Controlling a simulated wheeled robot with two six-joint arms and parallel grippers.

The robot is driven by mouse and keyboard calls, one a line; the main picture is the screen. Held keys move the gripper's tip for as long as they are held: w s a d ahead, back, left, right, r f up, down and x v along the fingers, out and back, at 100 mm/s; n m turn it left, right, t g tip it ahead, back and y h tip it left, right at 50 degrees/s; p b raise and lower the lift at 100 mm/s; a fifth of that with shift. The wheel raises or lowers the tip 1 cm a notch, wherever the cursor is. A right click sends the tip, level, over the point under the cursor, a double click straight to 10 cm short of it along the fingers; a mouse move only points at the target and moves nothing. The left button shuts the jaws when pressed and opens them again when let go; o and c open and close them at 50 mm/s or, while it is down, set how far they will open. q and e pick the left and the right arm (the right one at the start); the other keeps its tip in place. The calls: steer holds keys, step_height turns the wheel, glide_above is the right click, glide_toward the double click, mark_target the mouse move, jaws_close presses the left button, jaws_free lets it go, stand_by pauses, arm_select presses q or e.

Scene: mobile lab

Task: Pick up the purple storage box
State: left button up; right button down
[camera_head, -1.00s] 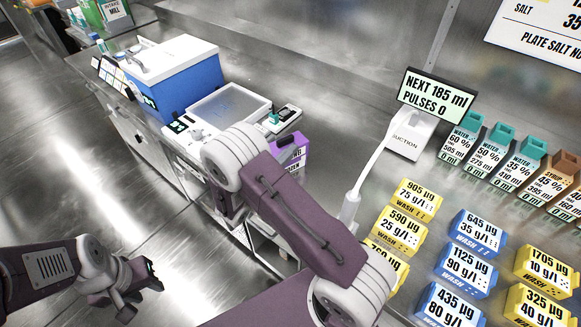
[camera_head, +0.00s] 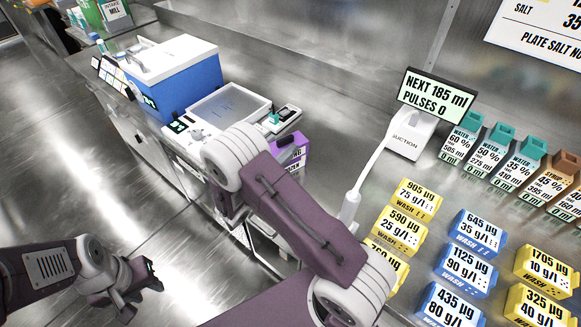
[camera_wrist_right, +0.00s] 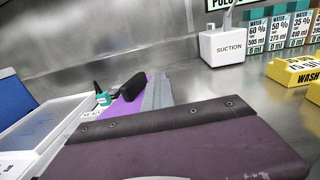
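The purple storage box (camera_head: 293,153) stands on the steel bench in the head view, right of the white instrument. It has a dark handle-like part on top and a white label on its front. My left gripper (camera_head: 138,289) is open and empty over the floor at lower left.
A blue box with a white lid (camera_head: 185,80) and a white instrument tray (camera_head: 228,108) stand left of the purple box. A suction stand (camera_head: 408,135) with a display is to the right. Yellow wash blocks (camera_head: 398,232), blue blocks (camera_head: 468,270) and labelled bottles (camera_head: 460,138) fill the right side.

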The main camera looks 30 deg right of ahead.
stand_by(0.3)
steer(key=c, duration=1.3)
jaws_free()
